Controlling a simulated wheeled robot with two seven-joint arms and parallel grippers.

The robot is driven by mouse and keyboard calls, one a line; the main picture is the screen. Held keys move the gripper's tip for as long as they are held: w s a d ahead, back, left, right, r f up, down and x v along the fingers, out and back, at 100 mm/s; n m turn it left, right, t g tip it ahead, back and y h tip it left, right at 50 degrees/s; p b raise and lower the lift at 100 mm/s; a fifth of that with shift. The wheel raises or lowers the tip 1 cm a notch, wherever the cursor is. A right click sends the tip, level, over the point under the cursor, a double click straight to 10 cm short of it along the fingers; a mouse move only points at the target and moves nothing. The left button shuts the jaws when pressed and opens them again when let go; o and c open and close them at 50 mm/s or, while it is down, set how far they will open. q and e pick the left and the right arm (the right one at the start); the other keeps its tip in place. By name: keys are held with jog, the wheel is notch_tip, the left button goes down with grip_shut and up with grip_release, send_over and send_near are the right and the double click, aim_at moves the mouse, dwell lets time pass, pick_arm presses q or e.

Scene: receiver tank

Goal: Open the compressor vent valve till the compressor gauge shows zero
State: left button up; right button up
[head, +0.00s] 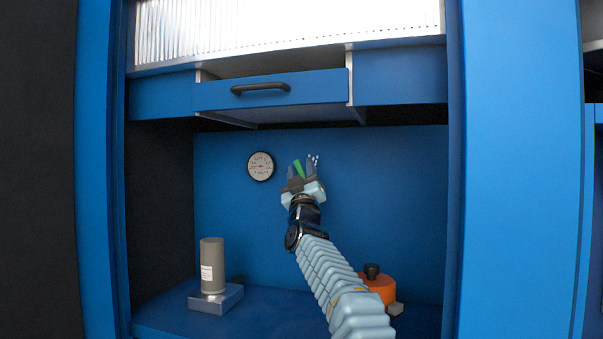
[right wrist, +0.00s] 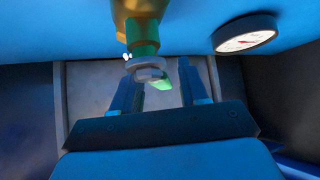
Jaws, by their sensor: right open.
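The round white-faced gauge (head: 261,166) with a black rim is on the blue back wall; its reading is too small to tell. It also shows edge-on in the right wrist view (right wrist: 245,36). My right gripper (head: 303,166) is raised at the back wall, just right of the gauge. In the right wrist view a brass valve body (right wrist: 138,14) with a green handle (right wrist: 145,38) and a pale metal collar hangs ahead of my open right gripper (right wrist: 157,72). The handle's green end lies between the fingers. I cannot tell whether they touch it. My left gripper is out of view.
A drawer (head: 270,92) with a black handle is above the opening. On the blue shelf (head: 255,318) stand a grey cylinder (head: 213,265) on a metal block and an orange pot-like thing (head: 380,286), partly behind my right arm. Side walls bound the recess.

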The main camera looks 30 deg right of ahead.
jog(key=shift+s+a+f, duration=0.1)
jog(key=shift+f, duration=0.15)
jog(key=b+v, duration=0.2)
jog(key=v, duration=1.1)
jog(key=shift+s, duration=0.25)
jog(key=shift+a, duration=0.1)
